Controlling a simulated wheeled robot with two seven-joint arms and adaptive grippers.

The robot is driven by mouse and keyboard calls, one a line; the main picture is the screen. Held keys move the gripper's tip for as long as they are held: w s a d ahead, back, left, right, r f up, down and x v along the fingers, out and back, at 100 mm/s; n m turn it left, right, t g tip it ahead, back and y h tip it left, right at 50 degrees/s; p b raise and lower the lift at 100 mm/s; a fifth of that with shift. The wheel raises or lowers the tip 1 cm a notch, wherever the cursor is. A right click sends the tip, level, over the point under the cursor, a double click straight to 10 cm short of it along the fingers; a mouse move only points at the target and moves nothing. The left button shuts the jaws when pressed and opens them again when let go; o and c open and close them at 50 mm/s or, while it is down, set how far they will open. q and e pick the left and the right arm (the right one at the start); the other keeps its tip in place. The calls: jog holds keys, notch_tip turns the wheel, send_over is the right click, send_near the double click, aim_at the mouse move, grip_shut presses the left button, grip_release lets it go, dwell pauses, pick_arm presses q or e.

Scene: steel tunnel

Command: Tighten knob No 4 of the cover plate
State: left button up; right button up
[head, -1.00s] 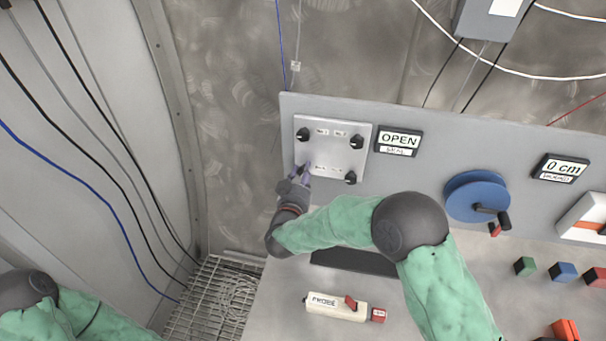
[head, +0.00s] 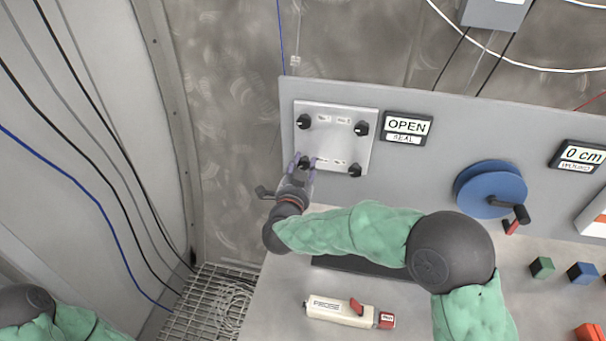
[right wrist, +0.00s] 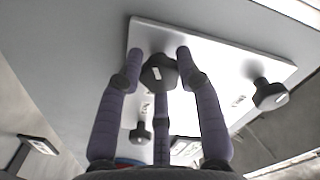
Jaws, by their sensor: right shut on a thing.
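The cover plate (head: 335,140) is a pale square plate on the grey panel, with black knobs at its corners. The upper-left knob (head: 304,121), upper-right knob (head: 361,128) and lower-right knob (head: 355,170) stand free. My right gripper (head: 304,161) is at the lower-left corner, its purple fingers shut around that knob. In the right wrist view this knob (right wrist: 158,73) sits between the fingertips (right wrist: 160,62), with a third finger behind it. Two other knobs show there. The small number labels are too blurred to tell which number the held knob has. My left gripper is out of view.
An OPEN SEAL sign (head: 406,127) is right of the plate. A blue crank wheel (head: 491,189) and a 0 cm display (head: 579,157) are further right. A white probe (head: 348,311) lies on the bench, below my right forearm. Coloured blocks sit at the right.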

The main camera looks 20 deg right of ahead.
jog(key=shift+d+r+m+b, duration=0.15)
jog(key=shift+r+m+b, duration=0.1)
jog(key=shift+m+b, duration=0.8)
jog(key=shift+d+r+m+b, duration=0.1)
jog(key=shift+r+m+b, duration=0.15)
jog(key=shift+m+b, duration=0.8)
jog(key=o, duration=1.1)
jog(key=shift+c, duration=0.2)
jog(key=shift+o, duration=0.4)
jog(key=shift+s+d, duration=0.1)
jog(key=shift+d, duration=0.05)
jog(key=shift+f, duration=0.25)
jog(key=shift+a, duration=0.2)
